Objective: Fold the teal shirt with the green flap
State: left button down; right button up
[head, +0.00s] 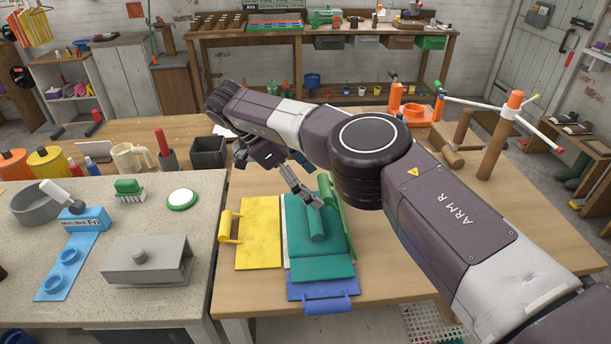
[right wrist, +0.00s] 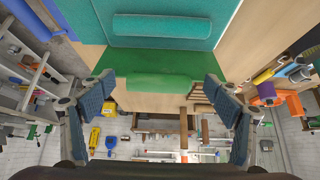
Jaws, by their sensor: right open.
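The teal shirt (head: 305,245) lies in the middle of a folding board on the wooden table, with a raised teal bar (head: 316,223) on it. The green flap (head: 350,222) is at its right, partly hidden by my right arm; I cannot tell its exact tilt. In the right wrist view, the green flap (right wrist: 115,62) has a rounded green handle (right wrist: 160,83) lying between the spread fingers of my right gripper (right wrist: 155,90). That gripper (head: 312,198) is open, with no visible grip on the handle. My left gripper is out of view.
The board's yellow flap (head: 262,240) lies flat at left, and its blue flap (head: 322,290) is at the front. A stone-topped counter (head: 90,290) adjoins on the left. A black box (head: 208,152) and a wooden peg stand (head: 495,145) stand behind.

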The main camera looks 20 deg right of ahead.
jog(key=shift+v, duration=2.45)
jog(key=shift+s, duration=0.1)
